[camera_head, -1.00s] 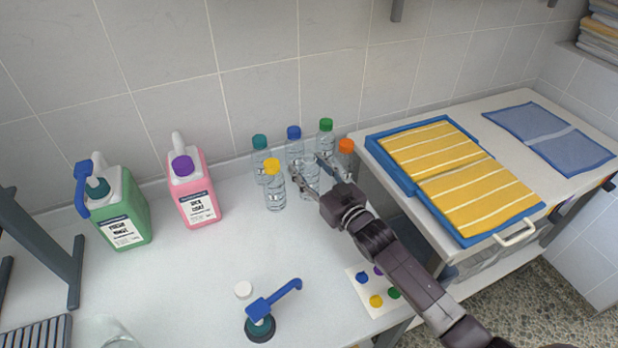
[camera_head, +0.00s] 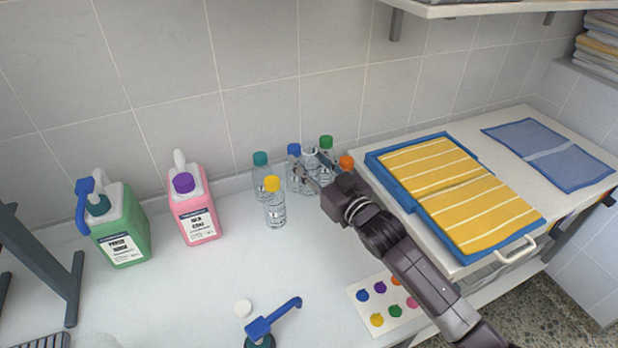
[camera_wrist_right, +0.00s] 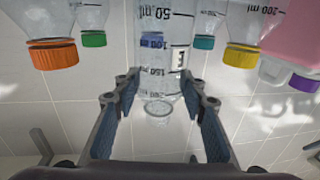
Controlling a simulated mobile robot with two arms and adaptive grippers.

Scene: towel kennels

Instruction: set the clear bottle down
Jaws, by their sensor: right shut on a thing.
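The clear bottle (camera_head: 309,153) has a clear cap and stands among the bottles by the back wall. My right gripper (camera_head: 309,163) is shut on it near its upper part. In the right wrist view the same bottle (camera_wrist_right: 172,82) lies between my right fingers (camera_wrist_right: 160,78), with volume marks on it. The picture there is upside down. The bottle's base is hidden behind my gripper and the other bottles, so I cannot tell whether it touches the counter. My left gripper is out of view.
Bottles with yellow (camera_head: 274,206), teal (camera_head: 260,158), blue (camera_head: 293,149), green (camera_head: 327,142) and orange (camera_head: 346,161) caps crowd around it. Pink (camera_head: 197,220) and green (camera_head: 125,235) jugs stand left. The counter's middle is free.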

